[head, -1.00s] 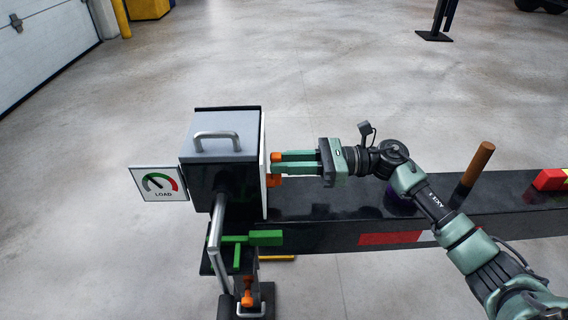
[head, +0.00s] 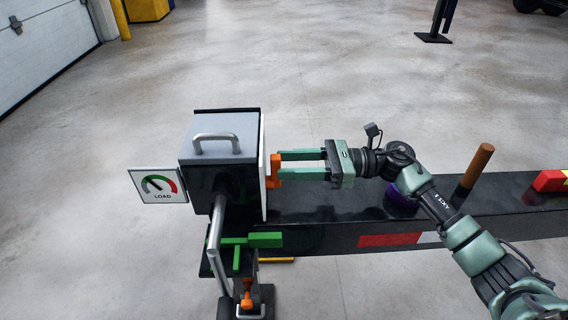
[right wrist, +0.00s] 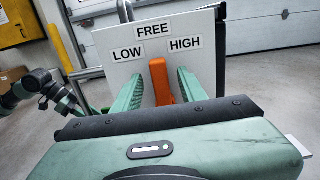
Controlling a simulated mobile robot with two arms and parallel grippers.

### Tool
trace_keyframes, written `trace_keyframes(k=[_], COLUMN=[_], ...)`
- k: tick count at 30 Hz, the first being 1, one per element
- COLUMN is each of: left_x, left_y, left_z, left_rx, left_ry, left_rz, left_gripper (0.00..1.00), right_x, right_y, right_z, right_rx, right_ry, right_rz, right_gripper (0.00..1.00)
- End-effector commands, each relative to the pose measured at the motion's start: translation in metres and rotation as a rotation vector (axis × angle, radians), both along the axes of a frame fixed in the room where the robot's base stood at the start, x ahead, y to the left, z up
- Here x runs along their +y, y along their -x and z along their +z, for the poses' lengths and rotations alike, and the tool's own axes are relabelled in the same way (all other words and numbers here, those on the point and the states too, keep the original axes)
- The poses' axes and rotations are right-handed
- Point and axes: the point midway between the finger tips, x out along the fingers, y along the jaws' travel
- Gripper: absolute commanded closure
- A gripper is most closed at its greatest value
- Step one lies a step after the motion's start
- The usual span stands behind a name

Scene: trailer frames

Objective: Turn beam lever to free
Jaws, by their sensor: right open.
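The orange beam lever (right wrist: 160,80) stands on the white side panel (right wrist: 120,52), below the FREE label and between LOW on the left and HIGH on the right. It stands nearly upright in the right wrist view. In the head view it shows at the right side of the grey-topped box (head: 275,168). My right gripper (right wrist: 160,95) is open, with one green finger on each side of the lever; the head view shows its tips (head: 280,165) at the panel. I cannot tell whether they touch the lever. My left arm's end (right wrist: 62,98) shows small at the left.
A LOAD gauge (head: 158,186) is at the box's left. A green handle (head: 262,239) and a grey bar (head: 215,240) are in front. The dark beam (head: 330,235) runs right, bearing a brown post (head: 476,168) and a red block (head: 552,180).

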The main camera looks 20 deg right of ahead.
Motion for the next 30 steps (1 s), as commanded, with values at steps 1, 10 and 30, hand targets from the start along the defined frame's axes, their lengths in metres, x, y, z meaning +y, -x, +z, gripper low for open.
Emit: trace_keyframes(k=[1,10,30], left_x=[0.000,-0.001,-0.002], left_y=[-0.001,-0.006,-0.008], left_z=[0.000,0.003,0.003], left_rx=[-0.004,-0.031,-0.036], left_ry=[0.001,0.006,0.008], left_rz=[0.000,-0.001,-0.003], left_gripper=[0.64,0.64,0.64], right_x=[-0.010,-0.053,-0.060], right_y=[0.002,0.015,0.017], right_z=[-0.001,-0.001,0.000], right_rx=[0.001,0.002,0.000], right_ry=[0.002,0.002,0.000], right_rz=[-0.003,-0.001,0.000], right_gripper=[0.58,0.58,0.58])
